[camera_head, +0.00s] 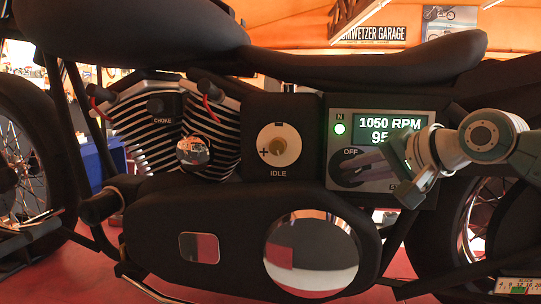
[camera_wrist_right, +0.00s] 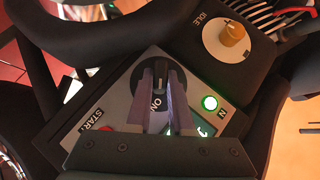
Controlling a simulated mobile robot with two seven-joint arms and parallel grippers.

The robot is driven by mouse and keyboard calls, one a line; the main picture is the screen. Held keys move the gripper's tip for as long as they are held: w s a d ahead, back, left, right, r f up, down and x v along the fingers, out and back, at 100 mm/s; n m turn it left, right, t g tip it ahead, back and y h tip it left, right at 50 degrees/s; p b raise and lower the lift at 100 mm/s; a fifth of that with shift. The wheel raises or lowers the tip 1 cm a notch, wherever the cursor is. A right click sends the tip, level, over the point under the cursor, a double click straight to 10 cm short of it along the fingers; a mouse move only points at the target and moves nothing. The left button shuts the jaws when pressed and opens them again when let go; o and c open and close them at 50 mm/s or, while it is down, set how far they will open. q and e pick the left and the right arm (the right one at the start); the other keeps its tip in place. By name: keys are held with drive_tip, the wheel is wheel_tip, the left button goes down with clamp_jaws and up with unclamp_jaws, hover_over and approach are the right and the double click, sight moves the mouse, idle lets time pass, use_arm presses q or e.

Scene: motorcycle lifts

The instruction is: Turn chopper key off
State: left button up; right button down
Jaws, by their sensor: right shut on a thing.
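The chopper key is a round black knob on the silver panel (camera_head: 333,190) of the motorcycle. It shows in the head view (camera_head: 343,181) and in the wrist view (camera_wrist_right: 187,92). My right gripper (camera_head: 361,167) reaches in from the right and is shut on the key's raised grip. In the wrist view its two purple fingers (camera_wrist_right: 161,72) lie on either side of this grip. The word ON shows between the fingers there, and OFF shows at the knob's upper left in the head view. The display (camera_head: 383,131) reads 1050 RPM, and its lower line is partly hidden. My left gripper is not in view.
A green light (camera_head: 340,129) marked N is lit beside the display. An IDLE dial (camera_head: 279,147) sits left of the panel, and a CHOKE control (camera_head: 163,106) is farther left on the engine. A red START button (camera_wrist_right: 106,129) is near the fingers. The seat (camera_head: 380,62) overhangs above.

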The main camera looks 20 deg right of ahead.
drive_tip(key=g+h+p, duration=0.1)
drive_tip(key=p, duration=0.2)
drive_tip(key=n+g+h+p, duration=0.1)
drive_tip(key=p, duration=0.2)
drive_tip(key=r+n+p, duration=0.1)
drive_tip(key=p, duration=0.2)
drive_tip(key=shift+w+a+g+h, duration=0.15)
drive_tip(key=shift+a+g+h, duration=0.15)
drive_tip(key=shift+g+h, duration=0.1)
drive_tip(key=shift+n+h+p, duration=0.3)
drive_tip(key=shift+n+p, duration=0.1)
drive_tip(key=shift+p, duration=0.05)
drive_tip(key=shift+w+a+f+n+g+h+p, duration=0.15)
drive_tip(key=shift+n+g+h+p, duration=0.35)
drive_tip(key=shift+g+h, duration=0.3)
drive_tip(key=shift+f+n+g+h, duration=0.15)
drive_tip(key=shift+n+g+h, duration=0.25)
drive_tip(key=shift+h, duration=0.3)
drive_tip(key=c, duration=0.8)
unclamp_jaws()
